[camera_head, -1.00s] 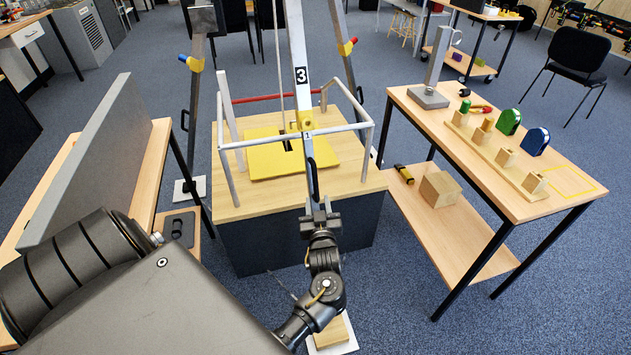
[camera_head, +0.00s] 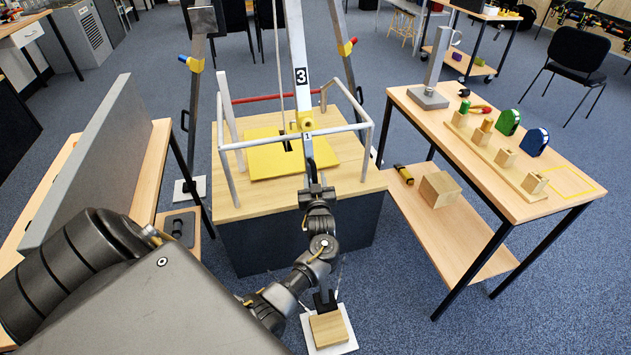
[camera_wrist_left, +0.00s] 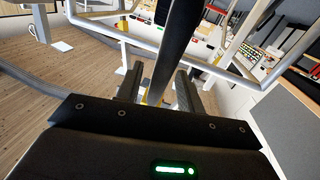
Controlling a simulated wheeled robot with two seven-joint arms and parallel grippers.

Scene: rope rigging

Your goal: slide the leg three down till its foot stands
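Leg three (camera_head: 299,50) is a pale metal leg with a black "3" label, sloping down through a yellow collar (camera_head: 305,121). A narrower lower section (camera_head: 308,148) runs below the collar. My left gripper (camera_head: 315,190) is on this lower section; in the left wrist view its fingers (camera_wrist_left: 158,88) stand apart on either side of the dark leg (camera_wrist_left: 170,55), with a gap showing. My forearm hides the leg's lower part. A dark foot (camera_head: 324,299) shows at a wooden block (camera_head: 328,327) on a white plate (camera_head: 309,343); whether they touch is unclear. My right gripper is not in view.
A wooden-topped box (camera_head: 350,180) with a yellow panel (camera_head: 270,160) and grey rails (camera_head: 372,140) stands behind my gripper. A bench (camera_head: 465,165) with tools is at the right. A grey board (camera_head: 95,160) on a table is at the left.

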